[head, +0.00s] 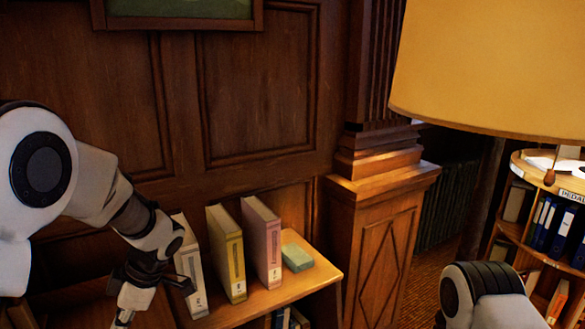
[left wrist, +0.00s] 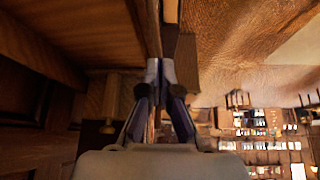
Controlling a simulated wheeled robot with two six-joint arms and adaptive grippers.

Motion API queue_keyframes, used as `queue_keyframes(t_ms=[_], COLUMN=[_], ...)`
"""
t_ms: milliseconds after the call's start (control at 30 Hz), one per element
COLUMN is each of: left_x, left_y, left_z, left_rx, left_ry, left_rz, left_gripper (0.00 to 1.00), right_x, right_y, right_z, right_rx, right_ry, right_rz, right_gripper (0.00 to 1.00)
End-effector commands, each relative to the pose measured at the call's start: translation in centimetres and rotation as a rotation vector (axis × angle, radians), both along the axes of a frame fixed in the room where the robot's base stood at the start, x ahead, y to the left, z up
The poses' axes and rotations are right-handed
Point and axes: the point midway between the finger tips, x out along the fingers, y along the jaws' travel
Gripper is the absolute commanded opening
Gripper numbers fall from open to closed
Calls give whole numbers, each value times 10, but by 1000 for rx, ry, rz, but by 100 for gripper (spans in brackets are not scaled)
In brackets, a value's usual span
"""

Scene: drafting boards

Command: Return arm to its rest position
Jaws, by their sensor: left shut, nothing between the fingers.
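My left arm (head: 105,190) comes in from the left, bent downward in front of the wooden shelf. Its gripper shows in the left wrist view (left wrist: 160,78), with the fingers together and nothing held between them. In the head view the wrist end hangs low beside the white binder, and the fingertips are hard to make out at the bottom edge. Part of my right arm (head: 490,290) shows at the lower right; its gripper is out of view.
A white binder (head: 190,270), a yellow binder (head: 228,255), a pink binder (head: 262,243) and a small green box (head: 297,257) stand on the shelf (head: 285,292). A lampshade (head: 490,70) hangs at upper right. A round bookcase (head: 525,165) stands at far right.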

Motion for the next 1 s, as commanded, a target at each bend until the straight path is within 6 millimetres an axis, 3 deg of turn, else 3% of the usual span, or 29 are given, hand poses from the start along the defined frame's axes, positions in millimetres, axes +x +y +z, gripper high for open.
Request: queue_keyframes(t_ms=[167,267,367,500,600,633,733,900,1000], left_x=[-43,-82,-139,-240,-299,-308,-313,-272,-254], left_y=[-2,-8,-21,-49,-67,-71,-75,-70,-68], left_z=[-74,-128,-191,-268,-299,-304,-312,-313,-315], left_rx=[-42,-109,-246,-544,-744,-779,-804,-617,-528], left_ry=[172,287,422,553,537,514,414,311,309], left_rz=[20,0,-79,-319,-606,-703,-1065,-1649,-1845], left_gripper=[0,0,0,0,0,0,0,0,0], right_x=[0,0,0,0,0,0,0,0,0], right_y=[0,0,0,0,0,0,0,0,0], right_z=[0,0,0,0,0,0,1,0,0], right_rx=[0,0,0,0,0,0,0,0,0], right_ry=[0,0,0,0,0,0,0,0,0], right_rz=[-1,-2,-1,-1,-1,-1,-1,-1,-1], right_gripper=[40,40,40,40,40,40,40,40,40])
